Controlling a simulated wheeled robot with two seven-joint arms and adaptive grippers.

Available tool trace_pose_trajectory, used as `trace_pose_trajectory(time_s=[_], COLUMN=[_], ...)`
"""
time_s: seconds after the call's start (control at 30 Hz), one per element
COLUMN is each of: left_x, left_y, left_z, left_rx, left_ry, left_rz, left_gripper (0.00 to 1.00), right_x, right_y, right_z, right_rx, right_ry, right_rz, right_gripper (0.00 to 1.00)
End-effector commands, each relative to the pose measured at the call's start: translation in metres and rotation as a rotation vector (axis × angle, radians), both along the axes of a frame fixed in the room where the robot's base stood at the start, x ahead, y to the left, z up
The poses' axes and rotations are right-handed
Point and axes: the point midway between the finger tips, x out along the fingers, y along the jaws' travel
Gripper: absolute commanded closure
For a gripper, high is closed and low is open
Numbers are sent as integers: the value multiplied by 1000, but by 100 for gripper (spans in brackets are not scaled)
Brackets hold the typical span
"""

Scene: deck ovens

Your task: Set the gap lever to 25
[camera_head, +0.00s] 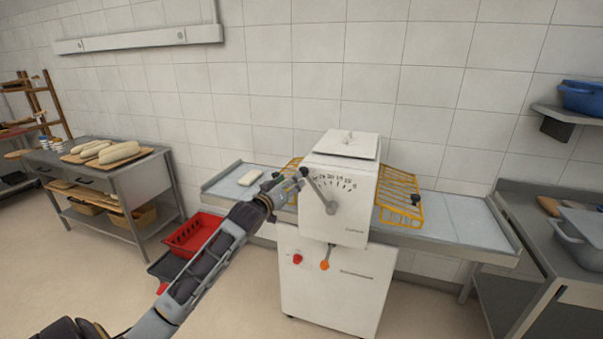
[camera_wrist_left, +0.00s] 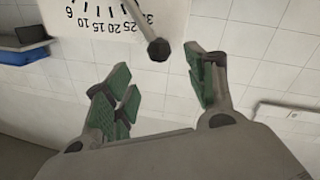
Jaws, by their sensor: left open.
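The gap lever (camera_head: 320,193) is a grey bar on the white machine (camera_head: 340,225). In the head view it tilts up and left from its round hub, toward the high end of the printed scale (camera_head: 337,182). My left gripper (camera_head: 288,188) is at the machine's left front, close to the lever end. Its green-padded fingers (camera_wrist_left: 162,82) are spread, with the lever end ahead of the gap, not visibly gripped.
Yellow wire guards (camera_head: 400,203) and a long belt table (camera_head: 465,220) flank the machine. An orange knob (camera_head: 324,265) and red button (camera_head: 297,258) sit lower. A red crate (camera_head: 190,237) is beside my left arm. A bread table (camera_head: 110,175) stands left.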

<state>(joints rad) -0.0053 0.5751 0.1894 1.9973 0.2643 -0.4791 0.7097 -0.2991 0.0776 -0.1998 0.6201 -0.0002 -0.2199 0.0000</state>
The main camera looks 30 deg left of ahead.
Motion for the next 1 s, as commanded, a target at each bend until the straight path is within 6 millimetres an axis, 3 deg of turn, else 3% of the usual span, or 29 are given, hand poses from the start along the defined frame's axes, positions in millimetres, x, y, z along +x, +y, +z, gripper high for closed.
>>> trace_pose_trajectory(time_s=[1.0], left_x=[74], left_y=[6], left_z=[1], left_rx=[-1], left_ry=[0], left_rz=[0], left_gripper=[44], right_x=[-1], right_y=[0], right_z=[11], right_rx=[-1], right_ry=[2], right_rz=[1], right_gripper=[100])
